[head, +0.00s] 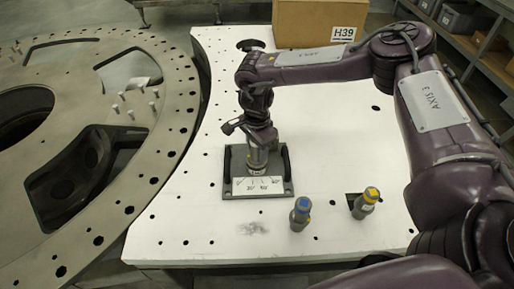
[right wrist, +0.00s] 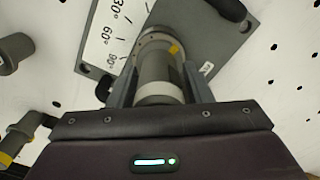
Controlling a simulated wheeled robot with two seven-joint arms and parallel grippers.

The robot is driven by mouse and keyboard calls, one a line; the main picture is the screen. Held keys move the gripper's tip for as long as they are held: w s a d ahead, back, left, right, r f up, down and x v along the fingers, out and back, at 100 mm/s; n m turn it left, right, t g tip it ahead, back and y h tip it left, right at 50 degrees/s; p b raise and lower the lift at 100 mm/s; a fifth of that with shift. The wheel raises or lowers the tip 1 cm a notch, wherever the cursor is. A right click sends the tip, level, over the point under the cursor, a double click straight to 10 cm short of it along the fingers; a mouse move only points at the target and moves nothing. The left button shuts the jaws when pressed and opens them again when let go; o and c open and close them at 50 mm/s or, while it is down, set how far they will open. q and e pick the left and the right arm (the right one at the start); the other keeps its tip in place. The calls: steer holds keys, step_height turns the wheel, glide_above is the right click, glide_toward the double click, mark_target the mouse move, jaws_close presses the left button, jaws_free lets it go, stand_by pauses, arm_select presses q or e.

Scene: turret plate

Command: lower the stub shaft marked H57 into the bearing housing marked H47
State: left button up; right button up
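My right gripper (head: 259,137) reaches down over a grey plate (head: 229,184) with an angle-scale label and two dark handles. In the right wrist view the gripper (right wrist: 161,85) is shut on a grey cylindrical stub shaft (right wrist: 160,68) with a small yellow mark. The shaft points down at a round metal ring, the bearing housing (right wrist: 149,36), on the plate. The shaft overlaps the ring in this view, so I cannot tell whether its end is inside or just above. The markings H57 and H47 are not readable. My left gripper is not in view.
A cardboard box marked H39 (head: 310,20) stands at the back. A large metal ring plate (head: 165,160) with holes and pegs lies left.

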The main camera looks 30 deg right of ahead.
steer(key=shift+o, duration=1.3)
steer(key=shift+s+f, duration=0.1)
steer(key=shift+r+b, duration=0.4)
steer(key=shift+r, duration=0.1)
step_height(320, 180, up, 6)
steer(key=shift+r+b, duration=0.15)
steer(key=shift+b, duration=0.95)
steer(key=shift+r, duration=0.35)
